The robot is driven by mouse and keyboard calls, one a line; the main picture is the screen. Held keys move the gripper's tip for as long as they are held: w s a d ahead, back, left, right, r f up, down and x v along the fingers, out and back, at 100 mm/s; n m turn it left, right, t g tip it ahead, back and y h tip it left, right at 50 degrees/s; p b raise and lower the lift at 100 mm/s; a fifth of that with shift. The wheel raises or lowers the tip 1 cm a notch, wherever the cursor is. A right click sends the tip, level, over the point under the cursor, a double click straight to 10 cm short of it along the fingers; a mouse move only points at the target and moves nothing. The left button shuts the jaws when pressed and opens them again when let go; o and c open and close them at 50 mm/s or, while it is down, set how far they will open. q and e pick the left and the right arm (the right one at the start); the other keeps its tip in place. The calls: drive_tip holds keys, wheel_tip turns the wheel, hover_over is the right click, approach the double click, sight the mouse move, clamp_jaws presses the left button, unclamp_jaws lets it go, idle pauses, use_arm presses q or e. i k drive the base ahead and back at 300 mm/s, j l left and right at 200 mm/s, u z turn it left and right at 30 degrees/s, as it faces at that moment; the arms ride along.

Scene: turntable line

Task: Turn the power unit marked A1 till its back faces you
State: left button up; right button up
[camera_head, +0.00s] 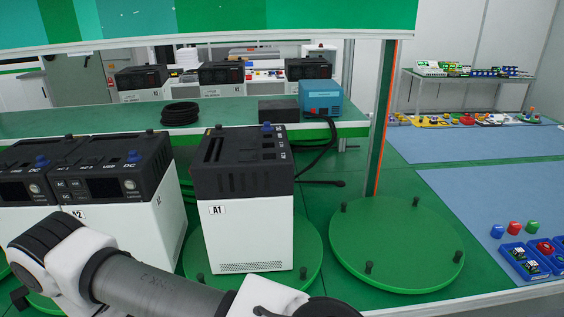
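The power unit A1 (244,200) stands upright on a round green turntable (307,262) in the middle of the view. It has a white lower body and a black top with slots and a blue knob. A plain side with the A1 label and a low vent grille faces me. The small marks on its top run along the right edge, and no display shows on the face towards me. One of my arms crosses the lower left in front of the turntable. The fingers of both grippers are out of view, so their hold cannot be seen.
The power unit A2 (120,199) stands close on the left, its display towards me, beside another similar unit (21,188). An empty turntable (396,243) with upright pegs is at right. A blue box (321,97) and coiled black cable (180,113) lie behind. Blue bins (524,262) sit far right.

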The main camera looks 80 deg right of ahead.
sight(308, 249)
drive_tip(key=i+z, duration=0.2)
drive_tip(key=z, duration=0.2)
drive_tip(key=i+z, duration=0.2)
drive_tip(key=z, duration=0.2)
drive_tip(key=i+j+z, duration=0.1)
drive_tip(key=z, duration=0.3)
drive_tip(key=i+j+z, duration=0.2)
drive_tip(key=z, duration=0.2)
drive_tip(key=i+z, duration=0.1)
drive_tip(key=z, duration=0.7)
